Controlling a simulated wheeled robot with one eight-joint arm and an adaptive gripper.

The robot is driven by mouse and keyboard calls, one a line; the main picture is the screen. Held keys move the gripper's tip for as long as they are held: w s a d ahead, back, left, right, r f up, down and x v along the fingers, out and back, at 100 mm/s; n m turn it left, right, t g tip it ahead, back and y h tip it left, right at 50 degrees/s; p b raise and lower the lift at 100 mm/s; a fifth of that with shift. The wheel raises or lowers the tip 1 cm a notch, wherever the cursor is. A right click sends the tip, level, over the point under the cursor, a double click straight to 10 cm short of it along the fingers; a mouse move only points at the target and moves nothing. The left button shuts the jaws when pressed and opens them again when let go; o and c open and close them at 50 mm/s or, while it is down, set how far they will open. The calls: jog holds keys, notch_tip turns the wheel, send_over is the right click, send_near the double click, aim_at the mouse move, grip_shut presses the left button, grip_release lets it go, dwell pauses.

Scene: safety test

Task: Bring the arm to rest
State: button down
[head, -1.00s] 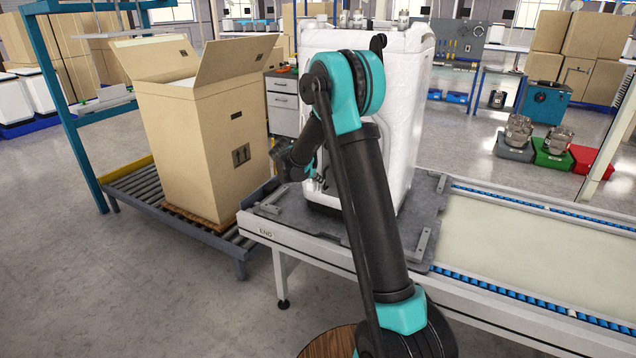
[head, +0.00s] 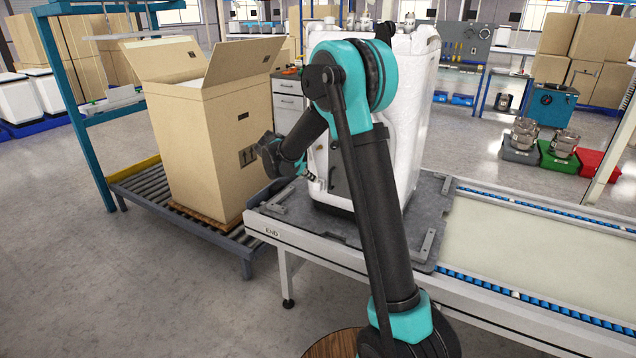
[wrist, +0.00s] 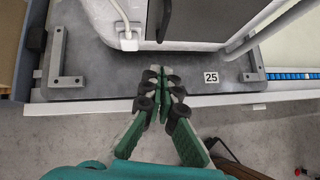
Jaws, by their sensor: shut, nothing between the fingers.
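My arm (head: 378,215) is raised and bent in the head view, with its elbow in front of the white appliance (head: 405,110). Its wrist end hangs left of the appliance, in front of the cardboard box. In the wrist view my gripper (wrist: 162,75) points toward the edge of the dark grey platform (wrist: 100,78). The fingers are together and hold nothing. The fingertips show just before the white appliance's base (wrist: 185,45).
An open cardboard box (head: 205,135) stands on a roller conveyor (head: 180,215) at left. A belt conveyor (head: 540,245) runs off to the right. A teal post frame (head: 75,110) stands at far left. Floor is clear at front left (head: 120,290).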

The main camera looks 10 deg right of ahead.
jog(key=s+d+m+g+y, duration=0.1)
jog(key=s+d+m, duration=0.4)
jog(key=s, duration=0.4)
jog(key=s+d+m+g+y, duration=0.1)
jog(key=s+d+m+y, duration=0.15)
jog(key=s+m, duration=0.5)
jog(key=s+d+f+m+y, duration=0.1)
jog(key=s+f+m, duration=0.2)
jog(key=s+m, duration=0.4)
jog(key=s+d+f+m+y, duration=0.1)
jog(key=s+f+m, duration=0.3)
jog(key=s, duration=1.2)
jog(key=m+y, duration=0.1)
jog(key=m, duration=0.1)
jog(key=shift+m, duration=0.35)
jog(key=c, duration=2.3)
grip_release()
